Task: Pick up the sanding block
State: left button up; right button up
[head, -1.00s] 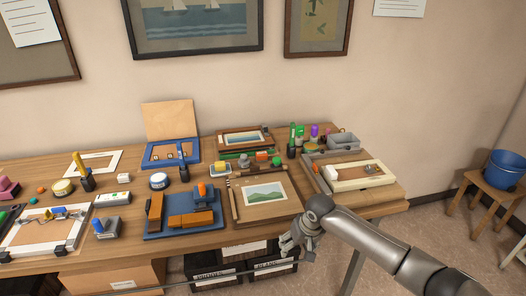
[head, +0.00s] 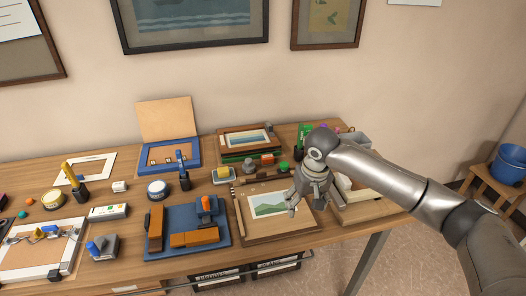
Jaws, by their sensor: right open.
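My right gripper (head: 306,206) is open and empty, pointing down over the right side of the board with the green landscape picture (head: 266,204). I cannot tell for certain which object is the sanding block. A small pale block (head: 344,183) shows just right of the gripper, at the tray on the right, partly hidden by my arm. A yellow block (head: 222,172) sits in a small dish behind the board. My left gripper is not in view.
A blue base with orange-brown blocks (head: 194,237) stands left of the board. An open blue box (head: 182,158), stacked frames (head: 246,141) and small jars stand behind. A white-bordered frame (head: 40,262) lies at the left. The wooden tabletop (head: 135,228) has narrow bare gaps.

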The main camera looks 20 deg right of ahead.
aim_at(267, 159)
jog(key=i, duration=1.1)
